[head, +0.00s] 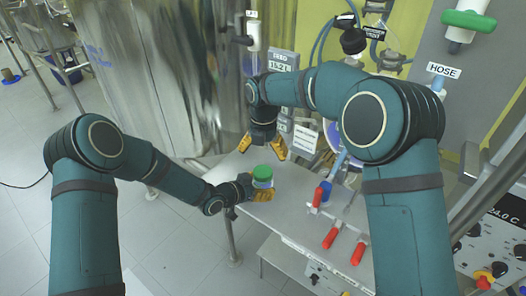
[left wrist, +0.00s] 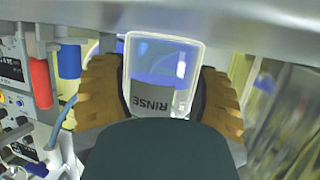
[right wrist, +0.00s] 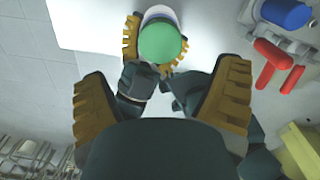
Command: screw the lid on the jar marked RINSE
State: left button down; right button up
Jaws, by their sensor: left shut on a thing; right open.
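The jar marked RINSE (left wrist: 160,75) is clear with a grey label and shows between the fingers of my left gripper (left wrist: 160,98) in the left wrist view. In the head view my left gripper (head: 252,189) is shut on this jar (head: 263,184) at the table's left part. A round green lid (head: 262,173) lies on top of the jar; how tightly it sits cannot be told. My right gripper (head: 262,147) is open and empty, just behind the jar. In the right wrist view the lid (right wrist: 163,43) shows beyond the open fingers, apart from them.
The grey table (head: 285,217) has a rack with red-handled tools (head: 331,238) to the right of the jar. A blue-topped item (head: 326,190) stands there too. A large steel vessel (head: 175,75) is behind on the left. The table's front left is bare.

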aim_at(263, 171)
jog(key=shift+n, duration=0.3)
jog(key=shift+f, duration=4)
jog(key=c, duration=1.3)
jog(key=m, duration=0.8)
jog(key=shift+m, duration=0.4)
jog(key=m, duration=0.3)
jog(key=shift+m, duration=0.3)
jog(key=m, duration=0.4)
